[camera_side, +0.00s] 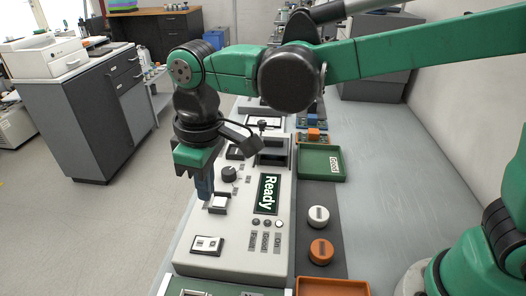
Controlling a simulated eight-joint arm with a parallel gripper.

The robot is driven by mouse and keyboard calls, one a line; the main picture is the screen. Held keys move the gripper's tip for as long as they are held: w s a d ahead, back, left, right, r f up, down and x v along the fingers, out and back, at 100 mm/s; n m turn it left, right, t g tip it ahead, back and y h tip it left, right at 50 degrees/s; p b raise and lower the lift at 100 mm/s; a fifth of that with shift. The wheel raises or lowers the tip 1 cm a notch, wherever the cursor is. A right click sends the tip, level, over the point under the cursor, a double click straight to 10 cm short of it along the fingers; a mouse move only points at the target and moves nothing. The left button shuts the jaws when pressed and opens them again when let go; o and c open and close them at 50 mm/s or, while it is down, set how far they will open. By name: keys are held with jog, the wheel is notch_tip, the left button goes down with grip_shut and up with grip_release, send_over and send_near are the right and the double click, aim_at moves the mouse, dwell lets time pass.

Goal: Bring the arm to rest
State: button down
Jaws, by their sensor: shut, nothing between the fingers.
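My gripper (205,190) is at the left end of my green and black arm. It points down over the left part of a white control panel (222,258), close to a white square switch (219,204). Its fingers are shut and hold nothing. I cannot tell whether the fingertips touch the switch or hang just beside it. The panel's display (266,193) reads "Ready". A dark round knob (229,174) sits behind the switch, and a white rocker switch (207,244) is nearer the front.
A white knob (318,216) and an orange knob (320,250) stand right of the panel. A green tray (321,173) with a label lies behind them, and an orange tray (333,287) is at the front. The grey bench (395,190) is clear on the right.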

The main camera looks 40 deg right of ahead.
jog(key=s+d+m+t, duration=0.2)
jog(key=d+m+t, duration=0.1)
jog(key=d, duration=0.6)
jog(key=s+d+m+t, duration=0.3)
jog(key=d+m, duration=0.2)
jog(key=d, duration=0.5)
jog(key=shift+s+d+r+t, duration=0.15)
jog(key=shift+s+d+t, duration=0.1)
jog(key=shift+t, duration=0.05)
